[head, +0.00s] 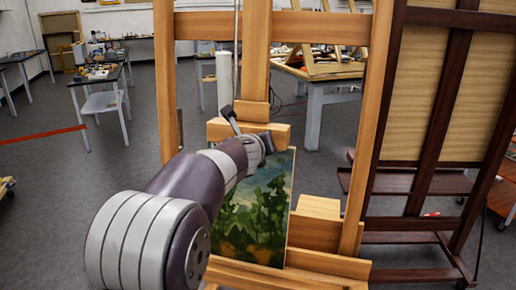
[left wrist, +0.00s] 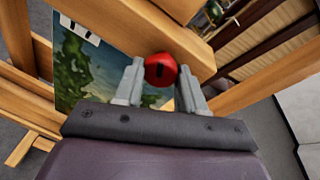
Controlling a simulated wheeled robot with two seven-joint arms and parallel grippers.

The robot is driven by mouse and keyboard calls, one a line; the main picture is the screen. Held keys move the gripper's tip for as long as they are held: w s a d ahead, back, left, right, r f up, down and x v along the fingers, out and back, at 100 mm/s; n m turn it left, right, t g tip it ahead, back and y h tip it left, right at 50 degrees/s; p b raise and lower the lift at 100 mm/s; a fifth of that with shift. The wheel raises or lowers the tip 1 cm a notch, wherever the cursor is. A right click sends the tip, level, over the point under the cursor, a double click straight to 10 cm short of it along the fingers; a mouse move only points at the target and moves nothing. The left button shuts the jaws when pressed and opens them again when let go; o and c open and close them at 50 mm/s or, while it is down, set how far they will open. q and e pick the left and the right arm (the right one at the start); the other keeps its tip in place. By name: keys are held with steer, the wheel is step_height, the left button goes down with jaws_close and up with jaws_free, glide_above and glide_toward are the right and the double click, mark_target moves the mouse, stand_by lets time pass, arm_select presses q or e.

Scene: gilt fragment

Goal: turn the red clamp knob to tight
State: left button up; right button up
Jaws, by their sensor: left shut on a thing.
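The red clamp knob (left wrist: 161,62) shows in the left wrist view, round with a dark mark on its face. It sits at the wooden crosspiece (left wrist: 148,22) of the easel. My left gripper (left wrist: 160,72) has one finger on each side of the knob and is shut on it. In the head view my left gripper (head: 264,146) is at the easel's upper clamp block (head: 278,132), above the painting (head: 262,215); the knob is hidden there behind my arm and hand. The green landscape painting also shows in the left wrist view (left wrist: 85,70). My right gripper is not in view.
The light wooden easel (head: 376,110) stands in front of me with its posts on both sides of the painting. A dark easel (head: 425,115) stands close on the right. Tables (head: 98,76) are further back.

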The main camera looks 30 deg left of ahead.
arm_select(q)
steer(key=m+y+b, duration=0.1)
steer(key=m+b, duration=0.1)
steer(key=m, duration=0.2)
steer(key=shift+f, duration=0.1)
stand_by(0.5)
steer(key=o, duration=1)
steer(key=shift+o, duration=0.2)
steer(key=p+v, duration=0.1)
steer(key=v, duration=1.1)
steer(key=shift+s+d, duration=0.2)
steer(key=shift+s, duration=0.1)
